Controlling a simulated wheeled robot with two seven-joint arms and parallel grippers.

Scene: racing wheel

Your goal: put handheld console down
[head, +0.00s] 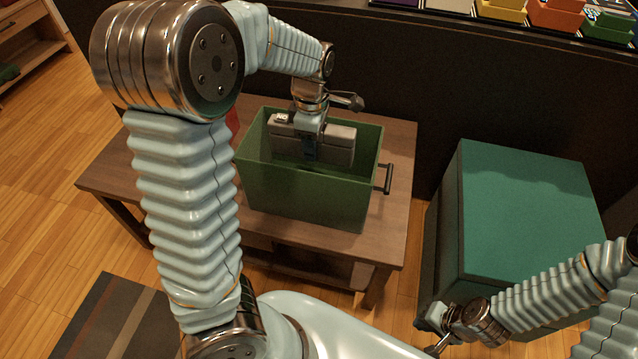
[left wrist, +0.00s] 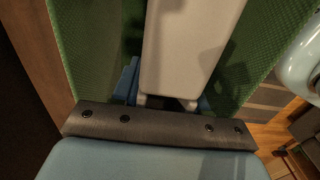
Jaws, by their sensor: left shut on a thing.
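The handheld console (head: 341,147) is a grey, blocky object inside the opening of the green box (head: 305,198). My left gripper (head: 311,148) reaches down from above and is shut around the console's middle. In the left wrist view the pale console (left wrist: 190,45) lies between the blue fingers (left wrist: 130,82), with green box walls on both sides. I cannot tell whether the console touches the box floor. My right gripper (head: 438,336) is low at the right, away from the box; its finger opening is unclear.
The green box stands on a wooden table (head: 398,190) and has a dark handle (head: 388,179) on its right. A teal-topped cabinet (head: 525,215) stands to the right. A shelf with several coloured bins (head: 555,14) is at the back. A striped rug (head: 110,320) lies at lower left.

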